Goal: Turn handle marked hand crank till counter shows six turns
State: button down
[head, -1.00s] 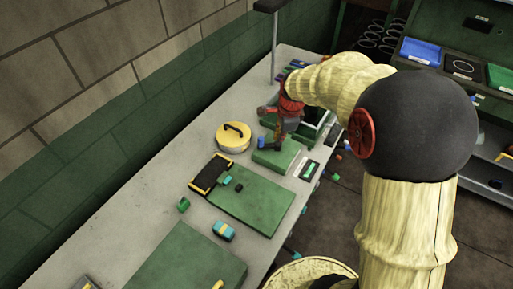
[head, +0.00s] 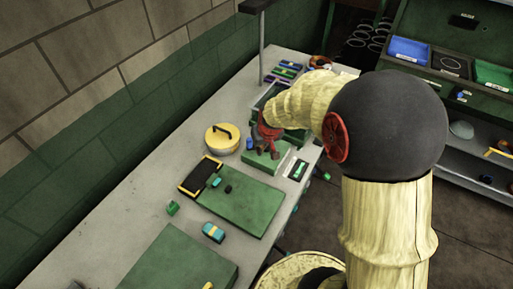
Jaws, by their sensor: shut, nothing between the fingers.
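A green box (head: 262,160) stands on the grey bench below my gripper, with a small blue knob (head: 249,143) at its far left side. The knob may be the crank handle, but no marking is readable. My red gripper (head: 268,149) points down just over the box, to the right of the blue knob. It is shut and empty. Contact with the box or knob cannot be told, and my arm hides part of the area behind.
A yellow round lidded tin (head: 222,137) stands left of the box. A green mat (head: 243,202), a black-and-yellow tray (head: 200,176) and small coloured blocks lie nearer. A thin post (head: 261,50) rises behind. Shelves with bins (head: 410,51) stand at the right.

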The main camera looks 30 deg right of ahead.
aim_at(248, 139)
jog(key=w+f, duration=0.2)
jog(key=f, duration=0.1)
jog(key=w+f, duration=0.2)
jog(key=f, duration=0.1)
jog(key=w+f+b, duration=0.1)
jog(key=w+f, duration=0.1)
jog(key=f, duration=0.1)
jog(key=shift+w+d, duration=0.3)
jog(key=shift+d, duration=0.1)
jog(key=shift+w+r, duration=0.1)
jog(key=shift+w, duration=0.3)
jog(key=shift+w+a, duration=0.1)
jog(key=shift+w, duration=0.6)
jog(key=shift+w+a+b, duration=0.1)
jog(key=shift+w+b, duration=0.25)
jog(key=shift+w, duration=0.3)
jog(key=shift+w+d+b, duration=0.2)
jog(key=shift+w+b, duration=0.1)
jog(key=shift+w, duration=1.1)
dwell(0.5)
